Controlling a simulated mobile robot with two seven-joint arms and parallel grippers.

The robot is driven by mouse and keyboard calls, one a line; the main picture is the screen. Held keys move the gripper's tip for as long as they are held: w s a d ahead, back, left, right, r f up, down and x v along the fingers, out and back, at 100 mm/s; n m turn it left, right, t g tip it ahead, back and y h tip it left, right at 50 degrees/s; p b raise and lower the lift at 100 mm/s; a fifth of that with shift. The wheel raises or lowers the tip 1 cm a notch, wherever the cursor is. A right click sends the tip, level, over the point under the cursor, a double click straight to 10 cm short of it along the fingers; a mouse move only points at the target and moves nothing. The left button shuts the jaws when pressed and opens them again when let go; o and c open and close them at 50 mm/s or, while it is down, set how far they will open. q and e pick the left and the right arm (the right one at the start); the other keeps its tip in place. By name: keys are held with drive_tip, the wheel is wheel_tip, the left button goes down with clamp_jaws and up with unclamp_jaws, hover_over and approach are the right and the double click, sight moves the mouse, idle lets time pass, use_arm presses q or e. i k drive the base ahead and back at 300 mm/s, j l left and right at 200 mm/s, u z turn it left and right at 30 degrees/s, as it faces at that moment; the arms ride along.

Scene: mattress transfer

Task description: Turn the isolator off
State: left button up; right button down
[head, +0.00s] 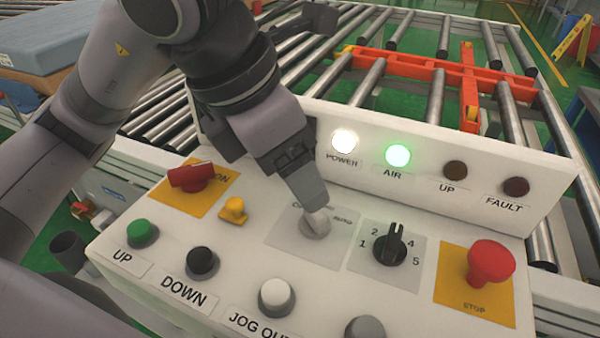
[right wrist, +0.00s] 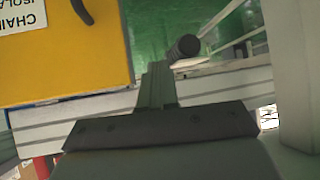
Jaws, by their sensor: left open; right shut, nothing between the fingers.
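In the right wrist view, a yellow box (right wrist: 70,55) carries a white label, upside down and cut off, reading "CHAIN ISOLA". A dark curved part (right wrist: 83,11) shows at its top edge. My right gripper (right wrist: 158,72) is shut and empty, to the right of the box and apart from it in the picture. In the head view, a red rotary switch (head: 191,177) sits on a yellow plate marked "ON" on the panel. My left gripper (head: 310,200) is open, with its tips at the grey selector knob (head: 316,222); I cannot tell whether they touch it.
The white control panel (head: 240,265) also has a numbered black dial (head: 390,245), a red stop button (head: 490,262), and several push buttons. The power lamp (head: 344,141) and green air lamp (head: 397,155) are lit. Roller conveyors (head: 400,85) lie behind; a blue mattress (head: 60,35) is at upper left.

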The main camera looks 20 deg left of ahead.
sight(192, 178)
drive_tip(key=k, duration=1)
